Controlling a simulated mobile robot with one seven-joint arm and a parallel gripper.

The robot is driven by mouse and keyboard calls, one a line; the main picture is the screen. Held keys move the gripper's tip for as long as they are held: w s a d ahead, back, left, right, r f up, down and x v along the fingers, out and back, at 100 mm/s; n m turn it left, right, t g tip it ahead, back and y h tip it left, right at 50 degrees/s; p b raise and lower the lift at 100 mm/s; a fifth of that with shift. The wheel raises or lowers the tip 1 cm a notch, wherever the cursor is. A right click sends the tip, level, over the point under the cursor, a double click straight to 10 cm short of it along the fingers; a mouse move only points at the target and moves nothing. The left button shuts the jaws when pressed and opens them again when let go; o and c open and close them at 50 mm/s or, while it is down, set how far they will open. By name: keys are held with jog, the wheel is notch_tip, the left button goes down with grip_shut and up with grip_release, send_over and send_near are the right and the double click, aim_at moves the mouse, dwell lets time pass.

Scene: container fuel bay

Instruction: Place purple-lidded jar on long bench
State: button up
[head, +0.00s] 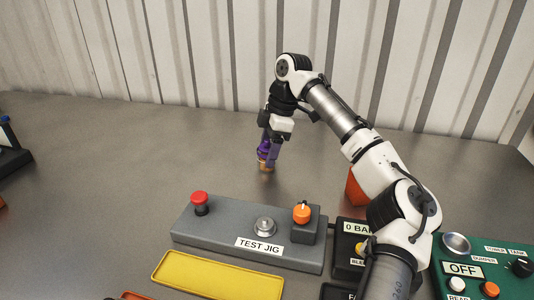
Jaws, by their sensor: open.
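The purple-lidded jar (267,164) stands on the grey bench top (130,150), toward the back and near the middle of the head view. Its purple lid and amber lower part show between and below the fingers. My gripper (268,156) points down around the jar, with its fingers at the lid. The jaws are open, and I cannot tell whether either finger touches the jar.
A grey test jig (225,240) with a red button, a silver button and an orange knob lies in front. A yellow tray (215,275) is nearer. Dark and green control panels (485,265) fill the right front. An orange object (356,188) stands behind my arm. The left bench is largely clear.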

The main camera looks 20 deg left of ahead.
jog(key=p+v, duration=0.1)
jog(key=v, duration=0.9)
jog(key=shift+r, duration=0.35)
jog(key=shift+w+d, duration=0.1)
jog(key=shift+d, duration=0.05)
